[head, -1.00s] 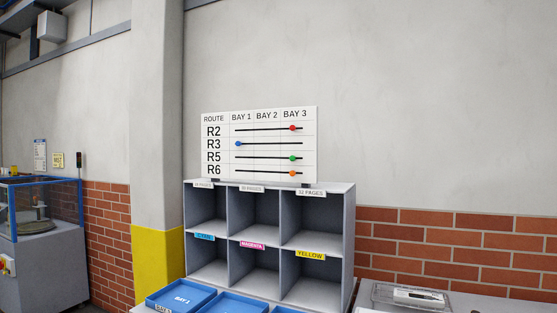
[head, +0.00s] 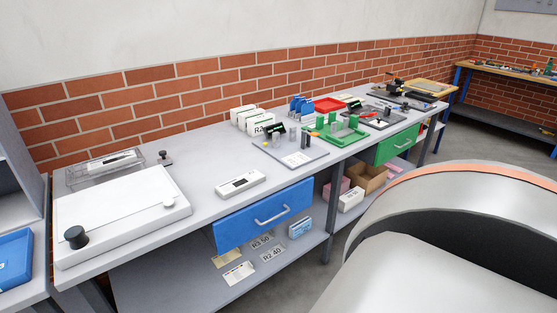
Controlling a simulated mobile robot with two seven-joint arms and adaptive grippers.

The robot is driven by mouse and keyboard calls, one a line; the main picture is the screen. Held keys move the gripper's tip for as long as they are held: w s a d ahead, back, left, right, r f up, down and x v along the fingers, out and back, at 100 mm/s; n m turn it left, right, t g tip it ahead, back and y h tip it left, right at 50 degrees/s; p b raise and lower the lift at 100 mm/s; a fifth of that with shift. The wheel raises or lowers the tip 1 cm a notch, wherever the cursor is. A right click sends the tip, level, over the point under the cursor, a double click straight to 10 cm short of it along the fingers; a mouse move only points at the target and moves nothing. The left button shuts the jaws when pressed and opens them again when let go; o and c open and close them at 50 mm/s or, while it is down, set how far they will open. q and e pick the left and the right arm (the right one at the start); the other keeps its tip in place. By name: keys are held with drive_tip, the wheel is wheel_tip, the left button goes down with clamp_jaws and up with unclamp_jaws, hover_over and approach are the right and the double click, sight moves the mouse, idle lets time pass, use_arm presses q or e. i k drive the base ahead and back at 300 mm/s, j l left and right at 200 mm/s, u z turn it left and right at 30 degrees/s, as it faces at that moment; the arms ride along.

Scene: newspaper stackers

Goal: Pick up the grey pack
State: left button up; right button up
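I cannot make out for certain a grey pack in the head view. A small light box with a blue label (head: 300,228) lies on the lower shelf under the bench, and a white box (head: 350,199) stands further right on that shelf. I cannot tell whether either is the pack. Neither of my grippers is in view.
The long grey bench (head: 215,207) runs along the brick wall. It bears a white flat-topped device (head: 120,215), a small white device (head: 240,184), white upright holders (head: 250,122) and a green rack (head: 337,130). A blue drawer (head: 262,215) and a green drawer (head: 397,144) sit below its top.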

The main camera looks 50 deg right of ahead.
sight(226, 190)
drive_tip(key=z, duration=1.35)
